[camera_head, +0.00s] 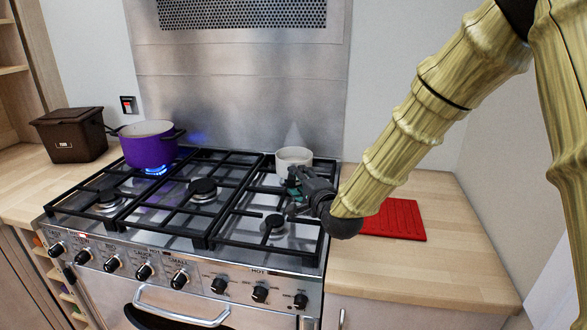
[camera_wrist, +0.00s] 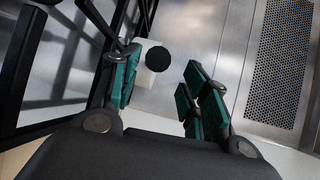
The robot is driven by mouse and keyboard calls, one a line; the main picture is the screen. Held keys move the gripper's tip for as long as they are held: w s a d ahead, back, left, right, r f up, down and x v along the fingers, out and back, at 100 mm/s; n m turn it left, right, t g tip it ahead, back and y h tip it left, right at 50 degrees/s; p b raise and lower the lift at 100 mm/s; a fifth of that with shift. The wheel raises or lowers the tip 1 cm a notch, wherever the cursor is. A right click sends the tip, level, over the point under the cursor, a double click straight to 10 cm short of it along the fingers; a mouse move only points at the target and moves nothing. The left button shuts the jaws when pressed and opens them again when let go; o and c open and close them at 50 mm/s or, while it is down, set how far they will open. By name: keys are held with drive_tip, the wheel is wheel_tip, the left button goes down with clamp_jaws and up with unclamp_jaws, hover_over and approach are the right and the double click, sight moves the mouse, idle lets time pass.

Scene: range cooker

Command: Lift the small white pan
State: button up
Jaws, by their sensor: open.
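The small white pan (camera_head: 293,157) stands on the back right burner of the cooker in the head view. My gripper (camera_head: 294,191) is just in front of its lower right side, low over the right grate. The gripper partly hides the pan's lower right side, and I cannot tell whether they touch. In the wrist view my gripper (camera_wrist: 160,80) has its teal-padded fingers spread apart. A black disc and a pale patch show beyond them; I cannot tell whether these belong to the pan.
A purple pot (camera_head: 149,144) stands over a lit blue flame at the back left. Black grates (camera_head: 158,199) cover the hob. A brown box (camera_head: 72,134) stands on the left counter, and a red mat (camera_head: 398,221) lies on the right one. The steel backsplash (camera_head: 240,105) rises behind.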

sight(292, 176)
drive_tip(key=shift+f+p+x, duration=0.2)
drive_tip(key=shift+p+x, duration=0.15)
drive_tip(key=shift+x, duration=1.3)
drive_tip(key=shift+f+p+x, duration=0.2)
drive_tip(key=shift+p+x, duration=0.15)
drive_tip(key=shift+x, duration=1.3)
drive_tip(key=shift+d, duration=0.2)
clamp_jaws()
